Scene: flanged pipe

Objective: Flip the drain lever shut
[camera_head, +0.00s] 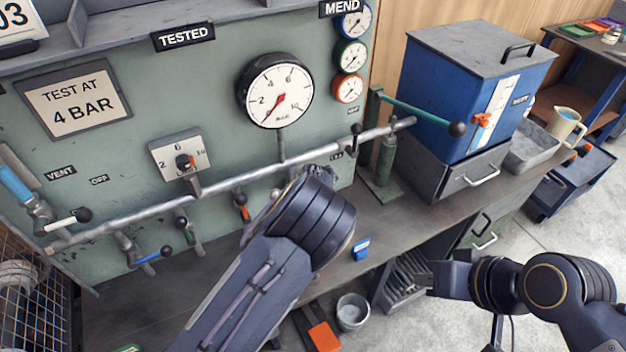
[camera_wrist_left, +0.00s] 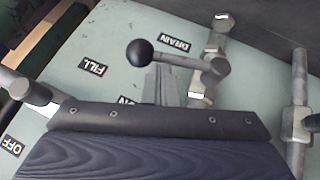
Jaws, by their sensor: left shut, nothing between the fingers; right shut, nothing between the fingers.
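The drain lever (camera_wrist_left: 180,60) has a grey handle and a black ball knob, beside the DRAIN label in the left wrist view. Its handle reaches left from a metal valve fitting (camera_wrist_left: 213,72). My left gripper (camera_wrist_left: 163,72) shows as narrow grey shut fingers, just below the handle near the knob; I cannot tell whether they touch it. In the head view my left forearm and wrist hide those fingers and part of the panel's lower right. My right gripper (camera_head: 434,279) is shut and empty, low on the right, away from the panel.
A long pipe (camera_head: 230,184) crosses the panel, with several other levers below it. A large gauge (camera_head: 276,90) hangs above. A blue tank (camera_head: 465,95) stands on the bench at right. A small blue object (camera_head: 361,249) lies near the bench's front edge.

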